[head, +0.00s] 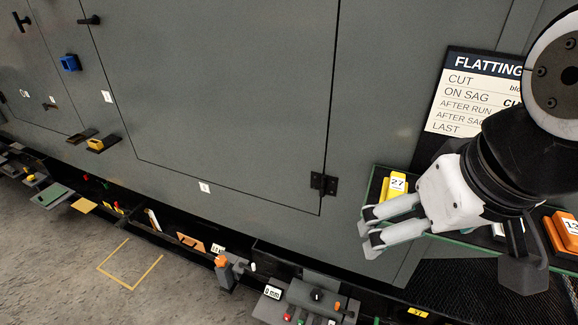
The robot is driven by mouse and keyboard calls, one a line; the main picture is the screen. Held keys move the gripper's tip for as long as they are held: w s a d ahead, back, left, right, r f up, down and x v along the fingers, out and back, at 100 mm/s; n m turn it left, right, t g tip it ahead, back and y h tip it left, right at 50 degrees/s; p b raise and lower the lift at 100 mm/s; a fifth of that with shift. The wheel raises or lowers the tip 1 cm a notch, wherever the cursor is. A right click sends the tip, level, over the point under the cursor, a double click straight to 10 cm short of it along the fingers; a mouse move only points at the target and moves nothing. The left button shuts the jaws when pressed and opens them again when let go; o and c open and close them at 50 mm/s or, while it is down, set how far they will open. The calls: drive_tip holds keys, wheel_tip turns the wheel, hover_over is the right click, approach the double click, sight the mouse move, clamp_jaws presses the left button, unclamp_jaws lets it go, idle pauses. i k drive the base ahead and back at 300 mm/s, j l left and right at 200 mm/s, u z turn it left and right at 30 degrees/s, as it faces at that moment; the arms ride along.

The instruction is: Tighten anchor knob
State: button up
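My gripper (372,229) is at the right of the head view, its two pale fingers pointing left. A narrow gap shows between the fingers and I see nothing held in it. The fingers are in front of a green-edged shelf, just below a yellow block (397,183) marked 27. No knob is labelled as the anchor knob. An orange-topped knob (221,262) stands on a grey fixture at the lower middle.
A large grey enclosure (220,90) with panel seams and a black hinge (323,184) fills the back. A sign (470,95) headed FLATTING hangs at the right. An orange block (566,228) sits on the shelf. Bare floor (60,270) with a yellow outline lies lower left.

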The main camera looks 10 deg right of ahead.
sight(316, 294)
drive_tip(key=l+u, duration=0.5)
drive_tip(key=l, duration=0.55)
drive_tip(key=k+j+u, duration=0.1)
drive_tip(key=j, duration=0.3)
drive_tip(key=k+j+u, duration=0.15)
drive_tip(key=j, duration=0.2)
